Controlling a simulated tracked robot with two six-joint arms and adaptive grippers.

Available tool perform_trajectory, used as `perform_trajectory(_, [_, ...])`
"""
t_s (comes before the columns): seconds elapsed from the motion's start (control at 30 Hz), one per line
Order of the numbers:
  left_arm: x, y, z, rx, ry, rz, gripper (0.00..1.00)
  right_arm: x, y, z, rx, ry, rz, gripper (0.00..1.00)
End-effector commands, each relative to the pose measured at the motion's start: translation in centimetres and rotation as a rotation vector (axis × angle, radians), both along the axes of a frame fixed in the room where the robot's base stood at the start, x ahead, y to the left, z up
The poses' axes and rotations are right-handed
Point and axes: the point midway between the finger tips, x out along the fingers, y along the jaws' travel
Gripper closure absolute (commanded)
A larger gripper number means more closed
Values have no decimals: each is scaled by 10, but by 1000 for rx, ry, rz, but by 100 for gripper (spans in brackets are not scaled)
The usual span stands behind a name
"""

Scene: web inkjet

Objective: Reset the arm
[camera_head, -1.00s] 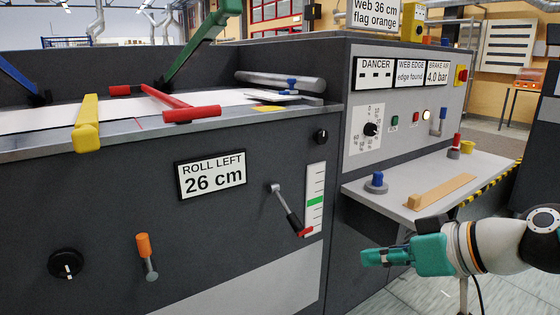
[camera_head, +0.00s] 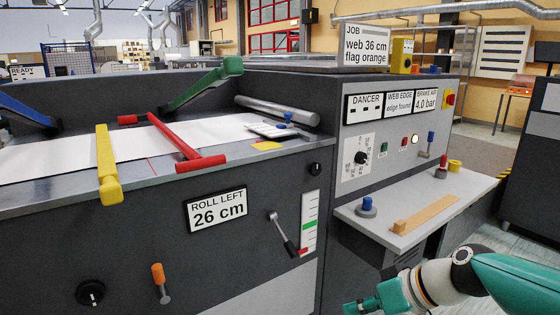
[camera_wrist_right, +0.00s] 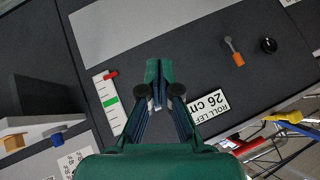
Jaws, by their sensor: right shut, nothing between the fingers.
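My right gripper (camera_head: 352,309) shows at the bottom of the head view, a teal hand on a white and teal arm, partly cut off by the lower edge. It is low in front of the dark machine (camera_head: 130,240), below the small side shelf (camera_head: 370,222). In the wrist view the fingers of my right gripper (camera_wrist_right: 160,72) are together with nothing between them, and the machine front lies beyond them. My left gripper is not in view.
An orange handle (camera_head: 158,274) and a black dial (camera_head: 90,293) stick out of the machine front. Yellow (camera_head: 107,165) and red (camera_head: 180,140) bars lie on top.

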Motion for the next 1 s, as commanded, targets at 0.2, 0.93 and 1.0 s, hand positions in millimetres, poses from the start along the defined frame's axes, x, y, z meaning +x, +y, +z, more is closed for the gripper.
perform_trajectory(0.2, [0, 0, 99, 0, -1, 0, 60, -28, 7, -53, -65, 294, -1, 100])
perform_trajectory(0.93, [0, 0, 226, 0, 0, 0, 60, -231, 24, -177, -221, 687, -305, 100])
perform_trajectory(1.0, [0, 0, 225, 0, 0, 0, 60, -223, 24, -177, -205, 654, -359, 100])
